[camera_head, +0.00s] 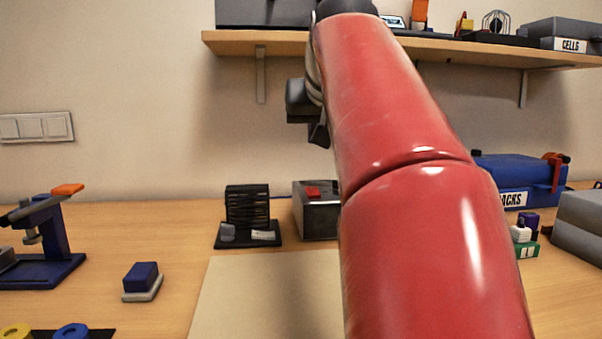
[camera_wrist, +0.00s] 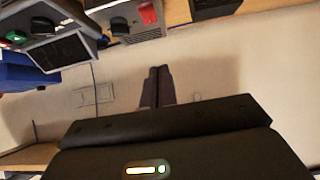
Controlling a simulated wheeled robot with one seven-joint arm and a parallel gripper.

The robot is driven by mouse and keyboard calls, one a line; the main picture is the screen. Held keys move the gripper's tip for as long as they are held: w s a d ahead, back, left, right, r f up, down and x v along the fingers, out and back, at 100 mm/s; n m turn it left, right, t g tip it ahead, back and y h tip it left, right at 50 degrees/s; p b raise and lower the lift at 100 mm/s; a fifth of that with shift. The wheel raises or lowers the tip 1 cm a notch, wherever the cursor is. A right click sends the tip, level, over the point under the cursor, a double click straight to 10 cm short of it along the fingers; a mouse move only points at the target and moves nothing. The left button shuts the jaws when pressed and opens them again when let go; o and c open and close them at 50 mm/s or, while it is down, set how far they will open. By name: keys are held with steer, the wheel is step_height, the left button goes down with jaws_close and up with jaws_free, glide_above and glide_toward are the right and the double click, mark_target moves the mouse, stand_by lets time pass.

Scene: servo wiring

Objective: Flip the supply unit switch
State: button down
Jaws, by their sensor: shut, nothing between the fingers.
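A grey metal box with a red rocker switch, which looks like the supply unit (camera_head: 320,221), stands at the back of the table, partly hidden by my red arm. Its red switch (camera_head: 313,190) shows at its left. In the wrist view, which looks upside down, the supply unit (camera_wrist: 124,27) is cut by the top edge, with a dark dial and the red switch (camera_wrist: 147,13). The switch's position is unclear. My gripper (camera_wrist: 159,72) is shut and empty, pointing towards the wall. In the head view, my gripper (camera_head: 318,134) is above the unit, apart from it.
A black ribbed stand (camera_head: 247,210) is left of the unit. Another box with a screen and dial (camera_wrist: 60,52) stands beside it in the wrist view. A blue case (camera_head: 515,172) is at the right. A shelf (camera_head: 280,42) runs above. A pale mat (camera_head: 240,290) lies clear in front.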

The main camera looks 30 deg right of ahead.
steer(key=shift+s, duration=0.1)
glide_above(308, 191)
steer(key=s, duration=0.1)
steer(key=f, duration=0.5)
steer(key=shift+s+a+f+b, duration=0.15)
steer(key=shift+a+f+b, duration=0.1)
steer(key=shift+f+b, duration=0.15)
steer(key=shift+w+d+f+b, duration=0.1)
steer(key=shift+w+f+b, duration=0.15)
steer(key=shift+f, duration=0.4)
steer(key=shift+w+d+f+b, duration=0.15)
steer(key=shift+w+f, duration=0.1)
steer(key=shift+f, duration=0.35)
steer(key=shift+w+f, duration=0.1)
steer(key=shift+f, duration=0.8)
steer(key=shift+w+f, duration=0.1)
steer(key=shift+f, duration=0.2)
